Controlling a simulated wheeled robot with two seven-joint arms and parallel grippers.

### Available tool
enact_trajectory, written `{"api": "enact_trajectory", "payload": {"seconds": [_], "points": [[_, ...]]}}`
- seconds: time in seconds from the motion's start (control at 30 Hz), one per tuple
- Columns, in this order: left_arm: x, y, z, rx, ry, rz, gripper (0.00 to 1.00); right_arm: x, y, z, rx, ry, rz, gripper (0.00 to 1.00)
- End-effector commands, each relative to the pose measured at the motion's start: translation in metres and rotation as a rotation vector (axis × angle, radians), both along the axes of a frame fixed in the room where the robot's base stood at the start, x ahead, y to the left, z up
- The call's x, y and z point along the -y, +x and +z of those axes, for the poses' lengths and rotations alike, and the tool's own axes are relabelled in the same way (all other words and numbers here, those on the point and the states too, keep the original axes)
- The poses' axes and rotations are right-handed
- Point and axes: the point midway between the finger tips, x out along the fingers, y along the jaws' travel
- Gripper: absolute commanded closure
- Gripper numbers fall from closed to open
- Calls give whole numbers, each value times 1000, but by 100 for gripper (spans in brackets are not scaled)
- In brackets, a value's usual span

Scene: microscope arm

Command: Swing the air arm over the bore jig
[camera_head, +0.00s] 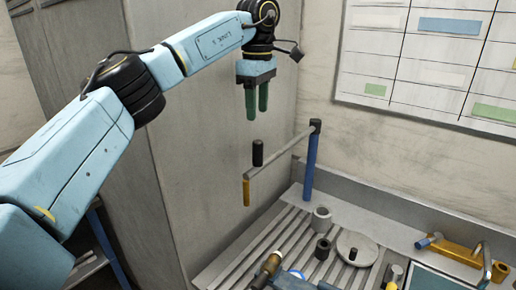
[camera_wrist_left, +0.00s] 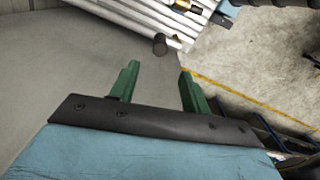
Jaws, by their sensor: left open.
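The air arm (camera_head: 280,158) is a grey bar reaching left from the top of a blue post (camera_head: 310,165). Near its free end stand a black upright knob (camera_head: 257,152) and a yellow tip (camera_head: 246,192) hanging down. My left gripper (camera_head: 257,103) is open and empty, its green fingers pointing down above the knob, apart from it. In the left wrist view the dark knob (camera_wrist_left: 160,44) shows beyond and between the open fingers (camera_wrist_left: 159,82). On the bench, a pale round disc (camera_head: 345,240) with a black peg lies right of the bar; I cannot tell which piece is the bore jig.
The slatted bench (camera_head: 255,245) holds a grey ring (camera_head: 321,219), a black cup (camera_head: 322,249), a brass-coloured cylinder (camera_head: 268,266) and a yellow fixture (camera_head: 460,254) at the right. A grey panel (camera_head: 205,130) stands behind my left arm. The air around the bar is clear.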

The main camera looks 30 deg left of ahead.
Motion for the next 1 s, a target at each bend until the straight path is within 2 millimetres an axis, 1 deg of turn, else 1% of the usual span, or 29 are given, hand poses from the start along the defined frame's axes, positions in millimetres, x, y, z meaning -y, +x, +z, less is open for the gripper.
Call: {"api": "enact_trajectory", "payload": {"seconds": [0.03,0.3,0.5,0.7,1.0], "points": [[0,-1,-11,-4,0,-2,53,0,0,0,0,0,0,53],[1,-1,-67,-4,-2,-1,53,0,0,9,0,0,0,53],[1,-1,-100,-3,-2,-1,53,0,0,16,0,0,0,53],[1,0,-116,0,-4,0,53,0,1,19,0,-1,0,53],[1,0,-118,1,-4,0,53,1,1,19,0,-1,0,53]]}}
